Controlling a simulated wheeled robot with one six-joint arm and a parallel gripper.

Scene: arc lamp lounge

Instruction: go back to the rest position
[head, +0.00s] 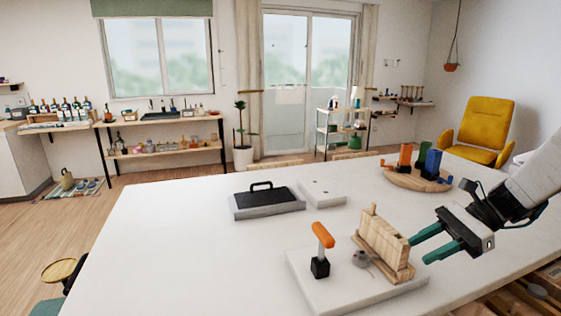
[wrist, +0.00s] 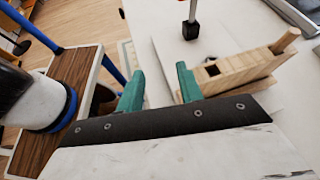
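My gripper (head: 432,242) is at the right of the head view, over the right side of the white table (head: 160,240). Its two teal fingers are apart with nothing between them; they also show spread in the wrist view (wrist: 158,88). The fingertips point left, just right of a light wooden block rack (head: 382,238) on a wooden base. In the wrist view the rack (wrist: 235,72) is right of the fingers. I cannot tell whether the near finger touches it.
A white board (head: 310,288) carries the rack, an orange-handled tool (head: 322,245) on a black block, and a small grey item (head: 360,258). A black-lidded tray (head: 266,201), white slab (head: 322,193) and round wooden tray (head: 415,180) with coloured blocks stand farther back. The table's left is clear.

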